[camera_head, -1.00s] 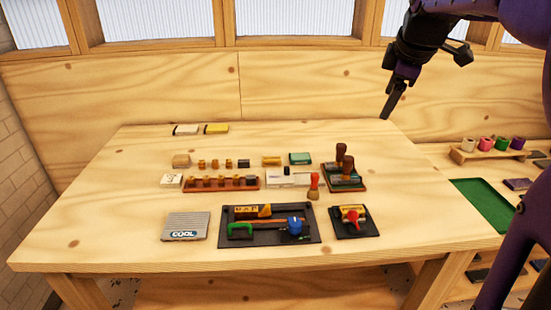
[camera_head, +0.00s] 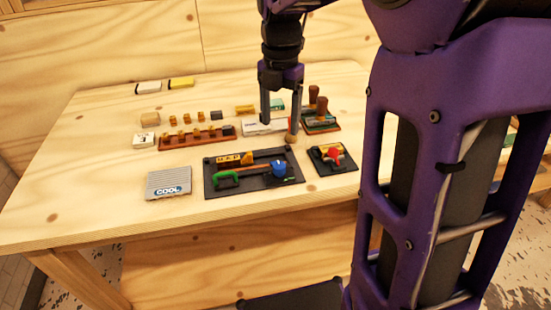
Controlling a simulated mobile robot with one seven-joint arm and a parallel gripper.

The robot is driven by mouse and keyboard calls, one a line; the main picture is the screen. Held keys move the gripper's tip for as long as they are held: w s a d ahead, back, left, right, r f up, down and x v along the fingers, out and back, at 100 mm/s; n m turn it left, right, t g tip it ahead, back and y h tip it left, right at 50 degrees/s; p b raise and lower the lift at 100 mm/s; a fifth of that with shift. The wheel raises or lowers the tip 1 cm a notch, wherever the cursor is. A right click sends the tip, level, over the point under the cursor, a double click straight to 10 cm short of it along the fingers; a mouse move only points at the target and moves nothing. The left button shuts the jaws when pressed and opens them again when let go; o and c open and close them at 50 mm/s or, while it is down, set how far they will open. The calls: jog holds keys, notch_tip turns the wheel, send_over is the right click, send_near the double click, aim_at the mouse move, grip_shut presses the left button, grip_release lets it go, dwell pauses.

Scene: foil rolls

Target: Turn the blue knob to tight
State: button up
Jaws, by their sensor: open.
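The blue knob (camera_head: 278,168) sits at the right part of a black tray (camera_head: 213,188) on the wooden table. A green-handled tool (camera_head: 227,179) and a wood-and-yellow block (camera_head: 235,159) share this tray. My gripper (camera_head: 279,128) is in the air, pointing down, with its two fingers apart and nothing seen between them. In the picture it lies just above the blue knob, over the region behind the tray. The gripper is apart from the knob. The setting of the knob is too small to read.
A smaller black base with a red knob (camera_head: 333,154) stands right of the tray. A grey ridged "COOL" pad (camera_head: 168,183) lies to the left. A wooden rack (camera_head: 197,142) with several stamps and loose blocks is behind. The table's front left is clear.

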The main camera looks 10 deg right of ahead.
aim_at(279, 165)
notch_tip(279, 165, down, 13)
jog(key=shift+r+b, duration=0.2)
jog(key=shift+b, duration=0.85)
grip_shut()
